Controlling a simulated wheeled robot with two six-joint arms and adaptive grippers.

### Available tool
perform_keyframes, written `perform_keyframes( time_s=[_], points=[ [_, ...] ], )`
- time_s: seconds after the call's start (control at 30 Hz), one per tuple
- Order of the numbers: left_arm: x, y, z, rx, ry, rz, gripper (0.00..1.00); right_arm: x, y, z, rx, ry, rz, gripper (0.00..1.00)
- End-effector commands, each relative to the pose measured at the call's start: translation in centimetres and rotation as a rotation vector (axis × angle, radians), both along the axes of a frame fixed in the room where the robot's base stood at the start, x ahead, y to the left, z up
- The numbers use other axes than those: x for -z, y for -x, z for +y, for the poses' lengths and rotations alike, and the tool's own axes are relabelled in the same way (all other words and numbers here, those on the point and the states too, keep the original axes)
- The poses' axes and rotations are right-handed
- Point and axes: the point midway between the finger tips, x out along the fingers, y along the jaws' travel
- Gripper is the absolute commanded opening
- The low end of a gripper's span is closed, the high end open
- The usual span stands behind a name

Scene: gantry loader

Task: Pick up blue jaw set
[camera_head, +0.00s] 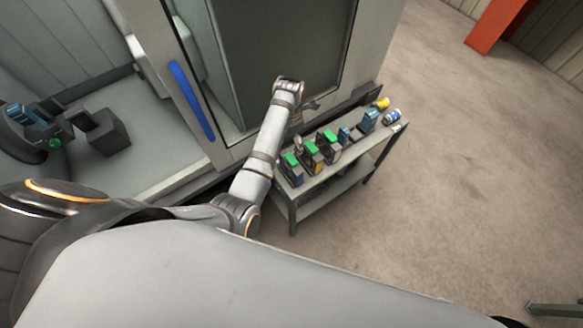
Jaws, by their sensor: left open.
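A small dark block with a green top and blue on its lower part, which looks like the blue jaw set (294,174), stands at the near left end of a row on a grey cart (330,182). Similar green-topped blocks stand beside it, one with yellow and one with a reddish mark. My left gripper (314,103) is small in the picture, open, and apart from the blue jaw set. It is up and beyond the row, near the machine's front. My right gripper is not in view.
A machine with a dark window (275,55) and a blue door handle (192,100) stands behind the cart. A blue and white can (392,116) and a yellow item (382,103) are at the cart's far end.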

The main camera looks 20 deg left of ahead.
Motion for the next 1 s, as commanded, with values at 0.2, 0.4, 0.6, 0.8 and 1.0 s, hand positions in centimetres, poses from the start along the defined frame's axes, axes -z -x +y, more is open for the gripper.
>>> perform_keyframes(
  time_s=[0.2,0.4,0.6,0.8,1.0],
  points=[
    [1.3,0.0,-0.1,-0.015,0.000,0.005,0.79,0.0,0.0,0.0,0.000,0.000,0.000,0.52],
    [4.6,0.0,-0.1,-0.014,-0.001,0.004,0.79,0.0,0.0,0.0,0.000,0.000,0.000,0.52],
    [5.4,0.0,-0.1,-0.014,-0.001,0.002,0.79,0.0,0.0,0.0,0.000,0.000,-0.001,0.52],
    [7.4,0.2,-0.4,-0.013,0.000,0.004,0.79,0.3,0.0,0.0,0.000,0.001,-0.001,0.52],
    [10.8,0.2,-0.6,-0.013,0.000,0.000,0.79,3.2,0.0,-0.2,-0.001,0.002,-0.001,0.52]
  ],
)
